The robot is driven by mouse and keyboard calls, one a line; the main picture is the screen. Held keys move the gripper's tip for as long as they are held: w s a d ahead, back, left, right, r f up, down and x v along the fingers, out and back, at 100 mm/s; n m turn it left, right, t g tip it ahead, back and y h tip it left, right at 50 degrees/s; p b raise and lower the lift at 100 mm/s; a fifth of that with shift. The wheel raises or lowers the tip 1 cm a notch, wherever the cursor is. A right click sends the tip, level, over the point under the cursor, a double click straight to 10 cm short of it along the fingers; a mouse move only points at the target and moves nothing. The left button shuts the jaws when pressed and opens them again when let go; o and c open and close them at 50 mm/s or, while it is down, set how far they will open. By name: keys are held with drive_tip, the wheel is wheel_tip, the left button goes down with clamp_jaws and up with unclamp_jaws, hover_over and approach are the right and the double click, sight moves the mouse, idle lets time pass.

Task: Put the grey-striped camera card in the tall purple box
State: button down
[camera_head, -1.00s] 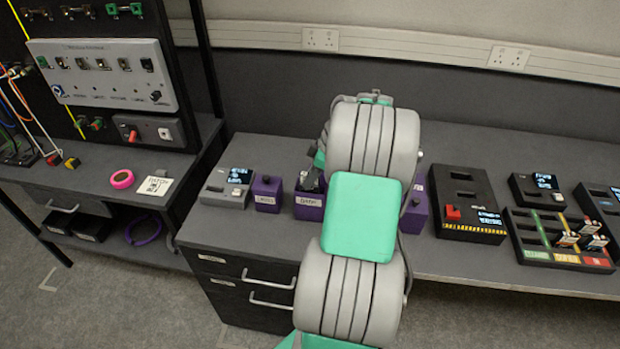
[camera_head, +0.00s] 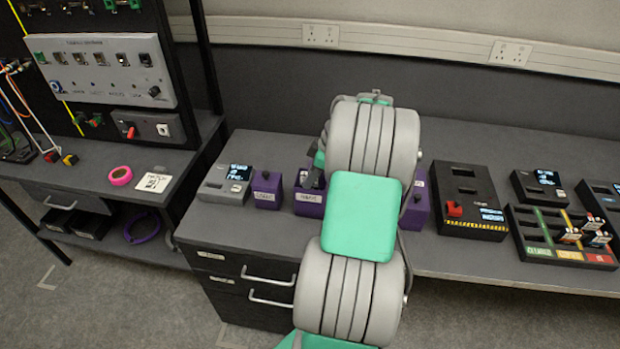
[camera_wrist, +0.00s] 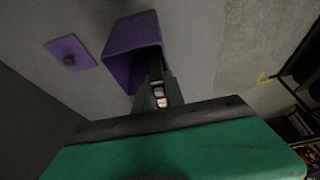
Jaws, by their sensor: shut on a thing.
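The open purple box (camera_head: 308,205) stands on the bench, left of my arm, with a white label on its front. In the wrist view the same box (camera_wrist: 128,38) shows its open mouth. My gripper (camera_wrist: 155,75) is shut on a small card (camera_wrist: 160,97), of which only white and reddish bits show between the fingers. Its grey stripe cannot be made out. The fingertips are at the mouth of the box and seem to reach inside its rim. In the head view my gripper (camera_head: 313,180) is mostly hidden behind my arm, and the card cannot be seen there.
A lidded purple box (camera_head: 267,190) with a knob stands just left, beside a grey device (camera_head: 226,184). Another purple box (camera_head: 420,205) is partly hidden behind my arm. A black device (camera_head: 468,203) and a card rack (camera_head: 560,238) stand to the right.

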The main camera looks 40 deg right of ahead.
drive_tip(key=c, duration=1.3)
unclamp_jaws()
drive_tip(key=shift+c, duration=1.3)
drive_tip(key=shift+r, duration=0.1)
wheel_tip(320, 180, up, 8)
drive_tip(key=p, duration=0.5)
drive_tip(key=shift+p, duration=0.35)
